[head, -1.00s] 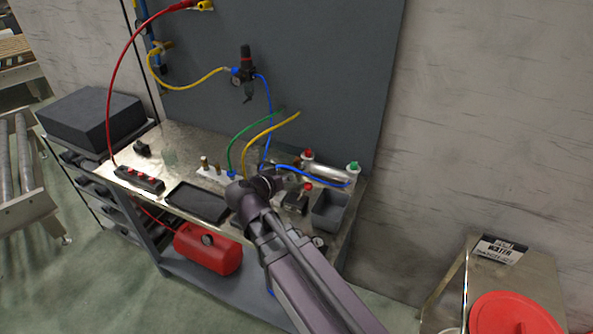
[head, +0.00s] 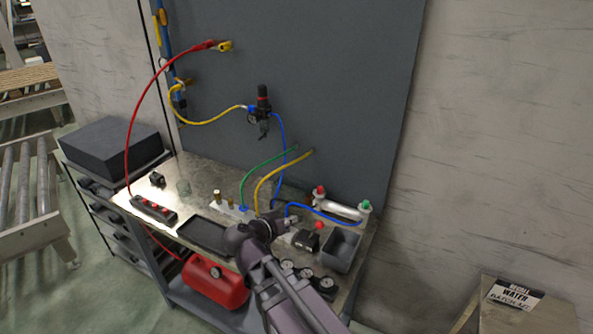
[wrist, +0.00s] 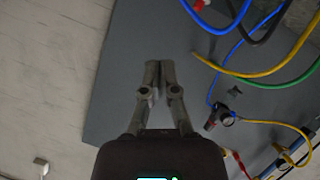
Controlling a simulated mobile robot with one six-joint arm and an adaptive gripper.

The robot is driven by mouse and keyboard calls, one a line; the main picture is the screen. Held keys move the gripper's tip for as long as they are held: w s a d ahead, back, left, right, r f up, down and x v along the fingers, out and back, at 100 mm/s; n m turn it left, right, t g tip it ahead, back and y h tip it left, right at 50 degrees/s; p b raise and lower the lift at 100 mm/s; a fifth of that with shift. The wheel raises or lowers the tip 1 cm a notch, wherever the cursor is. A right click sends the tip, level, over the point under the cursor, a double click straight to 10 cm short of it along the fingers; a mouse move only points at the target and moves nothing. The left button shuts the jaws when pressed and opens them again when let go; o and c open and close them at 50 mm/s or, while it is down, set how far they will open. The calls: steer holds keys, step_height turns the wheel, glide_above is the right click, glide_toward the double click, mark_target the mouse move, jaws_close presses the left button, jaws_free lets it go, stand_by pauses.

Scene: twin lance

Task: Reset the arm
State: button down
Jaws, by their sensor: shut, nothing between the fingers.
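My arm reaches over the metal workbench (head: 190,200) from the lower middle of the head view. My gripper (head: 290,220) is small there, near the bench's back part, and its fingers are hard to make out. In the wrist view my gripper (wrist: 160,64) points up the picture with its two fingers together and nothing between them. The grey back panel (wrist: 190,40) lies beyond the fingertips.
Green (head: 265,166), yellow (head: 275,178) and blue (head: 335,214) hoses run close to my gripper. A red tank (head: 215,285) sits below.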

steer(key=s+d+f+g+y, duration=0.2)
steer(key=d+f+g, duration=0.1)
steer(key=d, duration=0.4)
steer(key=s+d+f+n+g+y, duration=0.1)
steer(key=s+d+f+g+y, duration=0.1)
steer(key=d, duration=0.5)
steer(key=s+d+f+g+y, duration=0.2)
steer(key=d+f+g+y, duration=0.2)
steer(key=d+f+g, duration=0.1)
steer(key=shift+s+d+f+n+g, duration=0.4)
steer(key=shift+d+f, duration=0.4)
steer(key=shift+d, duration=0.15)
